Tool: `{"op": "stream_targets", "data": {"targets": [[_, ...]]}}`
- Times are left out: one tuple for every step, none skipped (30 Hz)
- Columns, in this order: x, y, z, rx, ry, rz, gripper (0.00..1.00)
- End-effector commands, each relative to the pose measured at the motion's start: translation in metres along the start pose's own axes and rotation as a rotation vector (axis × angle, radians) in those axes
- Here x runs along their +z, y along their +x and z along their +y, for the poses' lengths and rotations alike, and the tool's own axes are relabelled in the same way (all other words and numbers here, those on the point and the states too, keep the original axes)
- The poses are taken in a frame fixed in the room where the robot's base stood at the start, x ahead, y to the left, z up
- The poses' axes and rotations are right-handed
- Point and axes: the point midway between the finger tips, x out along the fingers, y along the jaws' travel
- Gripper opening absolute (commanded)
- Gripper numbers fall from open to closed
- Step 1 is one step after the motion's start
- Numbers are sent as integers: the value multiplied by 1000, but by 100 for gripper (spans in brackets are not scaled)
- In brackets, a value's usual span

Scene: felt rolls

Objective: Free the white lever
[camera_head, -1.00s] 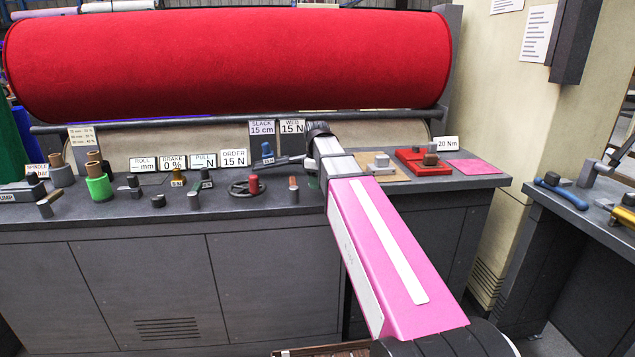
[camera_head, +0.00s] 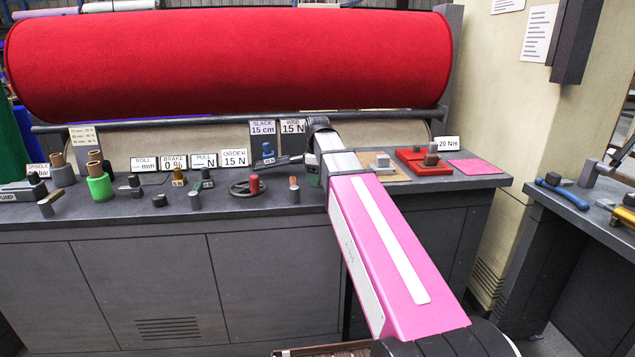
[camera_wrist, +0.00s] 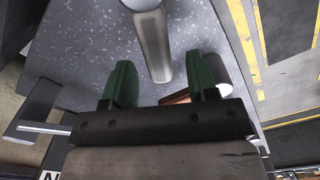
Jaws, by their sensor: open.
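My gripper (camera_wrist: 158,88) is open in the wrist view, its two green fingers apart above the grey speckled worktop. A pale grey bar (camera_wrist: 154,45) with a rounded end lies just beyond the fingertips, roughly in line with the gap. It may be the white lever; I cannot tell for sure. A short brown and whitish cylinder (camera_wrist: 216,76) is close by the right finger and partly hidden by it. Nothing is visibly held. In the head view my arm hides most of the gripper; a bit of green (camera_head: 313,179) shows beside it.
A dark handwheel with a red knob (camera_head: 254,184) and a small brown-topped peg (camera_head: 294,188) stand left of my arm. A blue knob (camera_head: 268,151) and a dark bar (camera_wrist: 40,112) are nearby. A red block base (camera_head: 425,164) is to the right.

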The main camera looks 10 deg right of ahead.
Motion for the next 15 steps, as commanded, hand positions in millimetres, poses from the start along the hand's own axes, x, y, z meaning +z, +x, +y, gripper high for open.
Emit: {"op": "stream_targets", "data": {"targets": [[0,-8,1,2,0,1,53],[0,-13,1,2,0,1,53],[-1,-20,1,2,0,1,53],[-1,-25,1,2,0,1,53],[-1,-30,1,2,0,1,53],[-1,-37,1,2,0,2,53],[-1,-42,1,2,0,1,53],[-1,-47,1,2,-1,1,53],[-1,-54,1,2,-1,1,53],[-1,-58,1,2,-1,2,53],[-1,-63,1,2,-1,1,53],[0,-68,1,1,-1,1,53],[-1,-72,1,1,-1,1,53],[-1,-76,1,1,-1,1,53],[-1,-80,1,2,-1,1,53]]}}
